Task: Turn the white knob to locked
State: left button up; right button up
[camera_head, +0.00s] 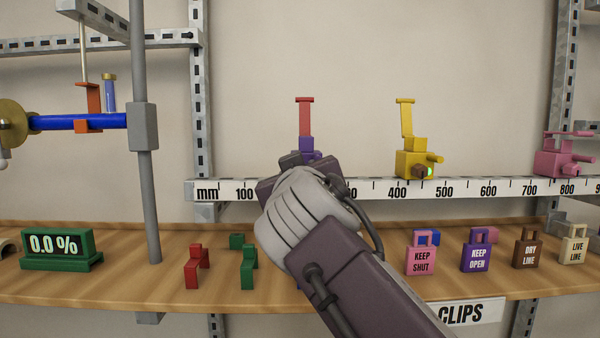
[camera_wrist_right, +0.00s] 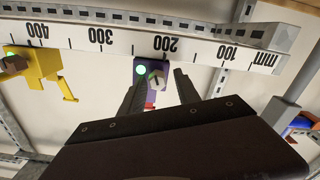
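The white knob (camera_wrist_right: 157,80) shows in the right wrist view on the face of a purple clip body (camera_wrist_right: 148,63), beside a lit green lamp (camera_wrist_right: 140,69). In the head view the purple body (camera_head: 306,145) with its upright red lever (camera_head: 305,117) sits on the rail, and my right gripper hides its front and the knob. My right gripper (camera_wrist_right: 159,74) is open, with one finger on each side of the knob. I cannot tell whether either finger touches it. It also shows in the head view (camera_head: 294,162). My left gripper is not in view.
A millimetre rail (camera_head: 470,190) carries a yellow clip (camera_head: 413,162) and a pink clip (camera_head: 562,160) to the right. Several tagged locks, including a pink one (camera_head: 421,256), stand on the wooden shelf (camera_head: 120,285). A grey post (camera_head: 146,190) rises at the left.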

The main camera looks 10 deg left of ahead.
jog(key=shift+d+r, duration=0.15)
jog(key=shift+r, duration=0.1)
dwell(0.3)
